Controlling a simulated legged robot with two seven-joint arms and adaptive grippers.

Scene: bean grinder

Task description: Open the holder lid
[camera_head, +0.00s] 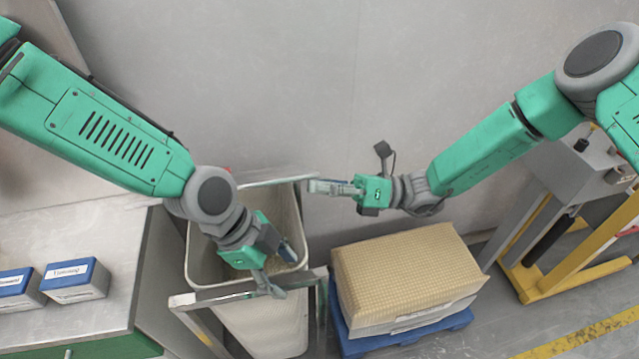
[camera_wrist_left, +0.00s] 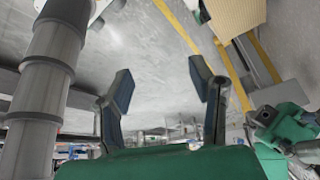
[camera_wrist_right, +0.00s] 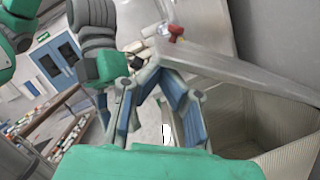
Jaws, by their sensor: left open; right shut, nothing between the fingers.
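The holder is a tall pale bin (camera_head: 196,255) in a metal frame, with its mouth uncovered. A long grey bar (camera_head: 275,182) at its back edge looks like the lid seen edge-on; the right wrist view shows it as a grey panel (camera_wrist_right: 245,72) with a red knob (camera_wrist_right: 176,31), raised beside the open bin. My right gripper (camera_head: 312,187) is shut and empty near the bar's right end; its fingertips (camera_wrist_right: 157,72) look close to the panel's end, contact unclear. My left gripper (camera_head: 282,268) is open and empty over the bin's front right rim; its fingers (camera_wrist_left: 163,85) are spread apart.
A metal counter (camera_head: 100,225) with labelled blue-topped boxes (camera_head: 75,280) is at the left. A grey and yellow machine stand (camera_head: 560,240) is at the right. The wall is behind the bin.

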